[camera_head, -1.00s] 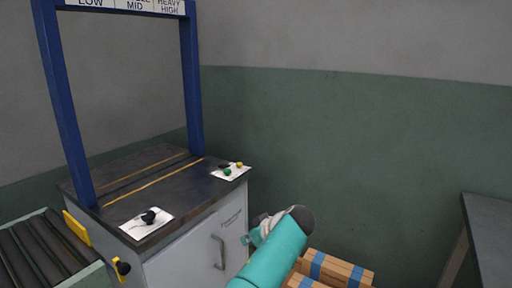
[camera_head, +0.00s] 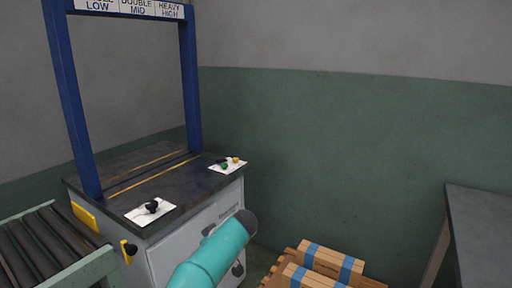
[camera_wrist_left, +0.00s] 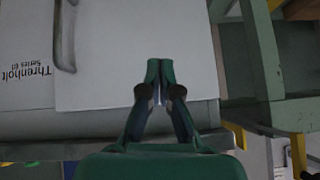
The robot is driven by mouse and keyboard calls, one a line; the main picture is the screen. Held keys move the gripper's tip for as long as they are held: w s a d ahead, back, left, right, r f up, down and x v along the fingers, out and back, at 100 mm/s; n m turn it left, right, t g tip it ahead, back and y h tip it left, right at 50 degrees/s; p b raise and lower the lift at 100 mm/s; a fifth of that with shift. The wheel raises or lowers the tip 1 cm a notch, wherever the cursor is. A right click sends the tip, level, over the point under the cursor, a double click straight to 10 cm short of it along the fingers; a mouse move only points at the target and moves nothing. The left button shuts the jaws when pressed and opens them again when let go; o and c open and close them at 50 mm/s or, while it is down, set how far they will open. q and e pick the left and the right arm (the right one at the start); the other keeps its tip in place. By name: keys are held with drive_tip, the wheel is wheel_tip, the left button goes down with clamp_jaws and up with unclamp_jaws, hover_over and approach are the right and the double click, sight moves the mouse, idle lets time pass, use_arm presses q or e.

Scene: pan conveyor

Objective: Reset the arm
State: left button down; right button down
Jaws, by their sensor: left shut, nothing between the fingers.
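In the left wrist view my left gripper (camera_wrist_left: 161,68) is shut and empty, its dark green fingers together at the tips. It shows in front of the pale cabinet (camera_wrist_left: 120,85); I cannot tell the gap between them. In the head view a teal arm link of mine (camera_head: 212,257) rises from the bottom edge before the cabinet (camera_head: 170,258). The left gripper itself cannot be made out there. My right gripper is in neither view.
A roller conveyor (camera_head: 42,245) stands at the left. The dark cabinet top (camera_head: 150,178) carries a blue frame (camera_head: 190,90) and two white control plates. Wooden slatted goods with blue bands (camera_head: 325,260) lie low at bottom centre. A grey table (camera_head: 485,225) stands at right.

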use_arm(q)
drive_tip(key=s+a+f+m+g+h, duration=0.1)
drive_tip(key=s+a+f+g, duration=0.15)
drive_tip(key=f, duration=0.35)
drive_tip(key=s+a+f+g+h, duration=0.1)
drive_tip(key=s+a+f, duration=0.25)
drive_tip(key=f, duration=0.25)
drive_tip(key=s+f+m+g+h, duration=0.2)
drive_tip(key=s+f+h, duration=0.2)
drive_tip(key=s+f, duration=0.75)
drive_tip(key=s+d+f+m+g+h, duration=0.1)
drive_tip(key=s+d+f+h, duration=0.15)
drive_tip(key=s, duration=0.45)
drive_tip(key=s+d+f+m+g+h, duration=0.1)
drive_tip(key=s+d+f, duration=0.15)
drive_tip(key=s, duration=0.35)
drive_tip(key=s+d+m+t+h, duration=0.1)
drive_tip(key=s+d+t+h, duration=0.3)
drive_tip(key=s, duration=0.9)
drive_tip(key=w+r+m+y+p, duration=0.2)
drive_tip(key=w+r+p, duration=0.1)
drive_tip(key=r+p, duration=2.4)
drive_tip(key=shift+d+r+p, duration=0.35)
drive_tip(key=shift+d+p, duration=0.05)
drive_tip(key=shift+p, duration=0.15)
